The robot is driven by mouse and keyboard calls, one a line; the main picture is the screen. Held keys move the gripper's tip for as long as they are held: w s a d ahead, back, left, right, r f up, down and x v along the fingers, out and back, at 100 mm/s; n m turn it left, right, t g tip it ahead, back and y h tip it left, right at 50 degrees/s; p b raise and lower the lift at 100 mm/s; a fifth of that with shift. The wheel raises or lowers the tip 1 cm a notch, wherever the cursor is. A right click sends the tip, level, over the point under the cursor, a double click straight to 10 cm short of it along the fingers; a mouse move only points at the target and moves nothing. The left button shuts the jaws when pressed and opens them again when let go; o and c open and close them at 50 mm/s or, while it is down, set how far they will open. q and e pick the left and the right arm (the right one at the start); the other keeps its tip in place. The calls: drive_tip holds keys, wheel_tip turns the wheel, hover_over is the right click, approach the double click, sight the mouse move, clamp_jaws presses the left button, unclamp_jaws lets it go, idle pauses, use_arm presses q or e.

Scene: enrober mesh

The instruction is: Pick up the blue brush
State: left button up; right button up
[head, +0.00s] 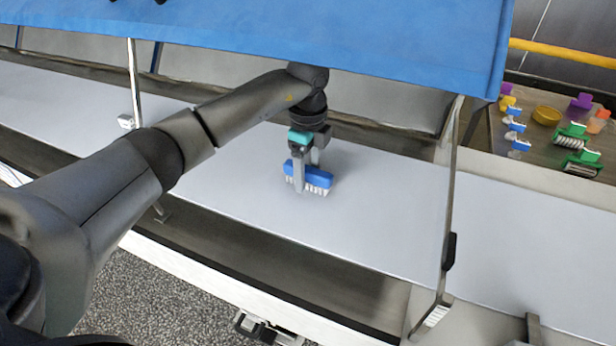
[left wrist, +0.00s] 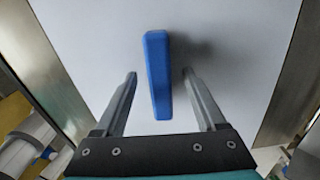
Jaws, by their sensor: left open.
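The blue brush (head: 309,174) has a blue back and white bristles. It stands bristles down on the pale belt (head: 240,195) under the blue cover. In the left wrist view the brush (left wrist: 157,75) lies lengthwise between the two fingers, with a gap on each side. My left gripper (head: 307,178) is above the belt with its fingers down at the brush, one in front of it. It also shows in the left wrist view (left wrist: 160,92), open, with nothing clamped. My right gripper is not in view.
A blue cover (head: 330,30) hangs over the belt, close above my left wrist. A metal post (head: 450,200) stands to the right. At the far right a brown table (head: 545,150) carries several coloured brushes, clips and a yellow round dish (head: 546,115). The belt around the brush is clear.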

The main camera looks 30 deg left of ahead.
use_arm(q)
drive_tip(key=shift+c, duration=0.3)
clamp_jaws()
idle(0.3)
